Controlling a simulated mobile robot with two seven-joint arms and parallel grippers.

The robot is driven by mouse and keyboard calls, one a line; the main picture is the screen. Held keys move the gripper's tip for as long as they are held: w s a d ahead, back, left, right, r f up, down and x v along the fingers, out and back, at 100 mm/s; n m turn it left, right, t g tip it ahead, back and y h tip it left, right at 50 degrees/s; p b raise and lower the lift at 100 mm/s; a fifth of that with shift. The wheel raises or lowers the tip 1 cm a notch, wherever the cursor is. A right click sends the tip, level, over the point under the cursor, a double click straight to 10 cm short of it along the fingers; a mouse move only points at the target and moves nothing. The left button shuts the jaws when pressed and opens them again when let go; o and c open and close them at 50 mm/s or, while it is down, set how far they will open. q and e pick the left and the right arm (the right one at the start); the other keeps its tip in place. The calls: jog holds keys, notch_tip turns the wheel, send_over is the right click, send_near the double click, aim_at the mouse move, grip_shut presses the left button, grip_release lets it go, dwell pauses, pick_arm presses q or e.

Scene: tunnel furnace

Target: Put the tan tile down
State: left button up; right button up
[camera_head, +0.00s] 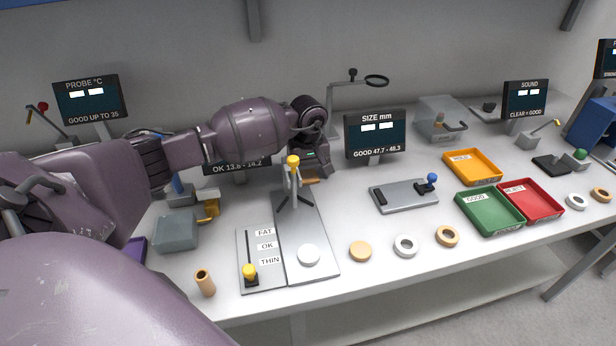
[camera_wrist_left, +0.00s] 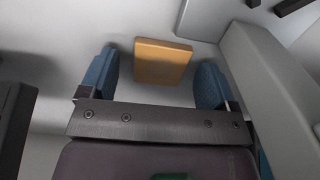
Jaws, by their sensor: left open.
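The tan tile (camera_wrist_left: 163,62) is a flat square in the left wrist view. It lies on a pale surface, with a gap between it and each blue finger. In the head view a small tan edge of the tile (camera_head: 311,181) shows just below my left gripper (camera_head: 313,168), behind the yellow-topped stand. My left gripper is open, with its fingers on either side of the tile. The arm hides part of the area behind. My right gripper is not in view.
The stand with the yellow knob (camera_head: 293,161) rises close to the gripper on a grey plate (camera_head: 296,236). The SIZE display (camera_head: 376,136) stands to the right. A grey fixture with a blue knob (camera_head: 404,196) lies farther right. Bench space between plate and fixture is clear.

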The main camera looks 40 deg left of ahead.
aim_at(310, 176)
pick_arm(q)
jog(key=c, duration=1.1)
notch_tip(310, 176, up, 20)
jog(key=shift+r+p, duration=0.1)
jog(key=shift+p, duration=0.3)
jog(key=shift+m, duration=0.3)
jog(key=s+d+f+m, duration=0.3)
jog(key=s+d+f, duration=0.1)
jog(key=d, duration=0.1)
jog(key=s+d+f+m, duration=0.3)
jog(key=s+d+f, duration=0.1)
jog(key=d, duration=0.2)
jog(key=s+d+f+m, duration=0.3)
jog(key=s+d+f, duration=0.1)
jog(key=d, duration=0.2)
jog(key=shift+s+d+f, duration=0.1)
jog(key=shift+s+f, duration=0.1)
jog(key=shift+s, duration=0.1)
